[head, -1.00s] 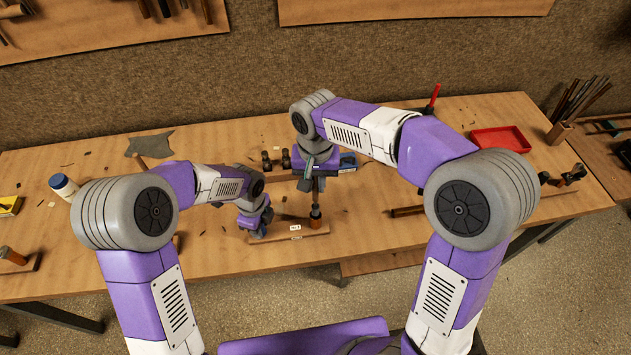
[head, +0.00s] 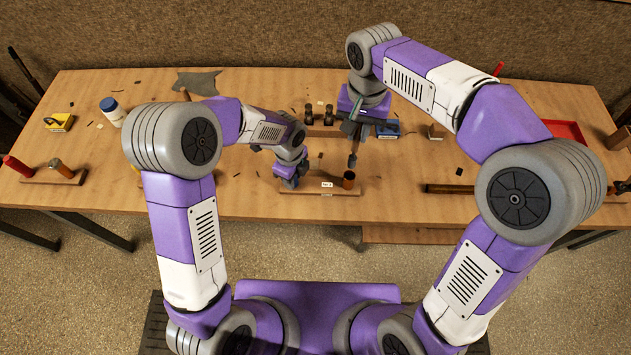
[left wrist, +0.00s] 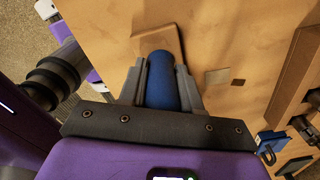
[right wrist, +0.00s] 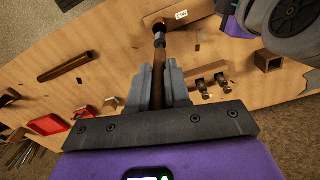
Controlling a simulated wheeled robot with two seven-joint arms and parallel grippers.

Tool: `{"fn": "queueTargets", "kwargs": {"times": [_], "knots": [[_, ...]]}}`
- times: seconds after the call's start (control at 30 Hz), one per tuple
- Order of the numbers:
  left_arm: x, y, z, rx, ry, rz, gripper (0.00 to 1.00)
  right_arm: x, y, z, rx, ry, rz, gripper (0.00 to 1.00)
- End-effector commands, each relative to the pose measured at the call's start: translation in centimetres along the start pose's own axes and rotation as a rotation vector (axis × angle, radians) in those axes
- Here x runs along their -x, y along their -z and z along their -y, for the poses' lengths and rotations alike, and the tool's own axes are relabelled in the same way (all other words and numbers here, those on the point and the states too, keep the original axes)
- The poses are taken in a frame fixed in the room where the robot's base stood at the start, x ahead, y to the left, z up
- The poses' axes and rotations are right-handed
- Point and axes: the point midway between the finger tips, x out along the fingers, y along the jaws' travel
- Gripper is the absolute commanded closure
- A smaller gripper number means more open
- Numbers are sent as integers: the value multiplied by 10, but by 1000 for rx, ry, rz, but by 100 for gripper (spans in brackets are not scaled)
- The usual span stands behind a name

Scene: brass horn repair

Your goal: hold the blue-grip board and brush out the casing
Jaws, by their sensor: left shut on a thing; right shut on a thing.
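The board (head: 325,190) lies flat near the bench's front edge, with a small white label on it. My left gripper (head: 290,178) is shut on the board's blue grip (left wrist: 160,82) at its left end. The casing (head: 348,182), a short brown tube with a dark open mouth, stands upright at the board's right end. My right gripper (head: 356,132) is shut on the brown handle of the brush (right wrist: 158,92). The brush points down, its dark head (right wrist: 159,40) close over the casing mouth. I cannot tell whether its tip is inside.
Behind the board stands a rack with dark round parts (head: 322,116), beside a blue box (head: 387,131). A dark brown bar (head: 450,189) lies to the right. A red tray (head: 566,131) is at the far right. A white jar (head: 111,110) and red-handled tool (head: 18,167) are left.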

Motion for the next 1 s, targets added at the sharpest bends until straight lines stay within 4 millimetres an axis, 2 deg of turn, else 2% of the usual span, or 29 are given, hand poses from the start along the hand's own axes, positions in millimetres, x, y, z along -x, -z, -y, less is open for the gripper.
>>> {"fn": "queueTargets", "kwargs": {"times": [0.1, 0.37, 0.4, 0.57, 0.87, 1.0], "knots": [[0, 0, 0, -1, 0, 0, 100, 6, 0, 0, 0, 1, -1, 100], [0, 0, 0, -1, 0, 0, 100, 7, 0, 0, 0, 0, 0, 100], [0, 0, 0, 0, 0, 0, 62, 7, 0, 0, 0, 0, 0, 100], [0, 0, 0, 0, 0, 0, 38, 7, 0, 0, 0, 0, 0, 100], [1, 0, 0, 0, 1, 0, 37, 7, 0, 0, 0, 0, 0, 100], [14, 0, 1, 1, 4, 0, 37, 7, 0, 0, 0, -1, 0, 100]]}}
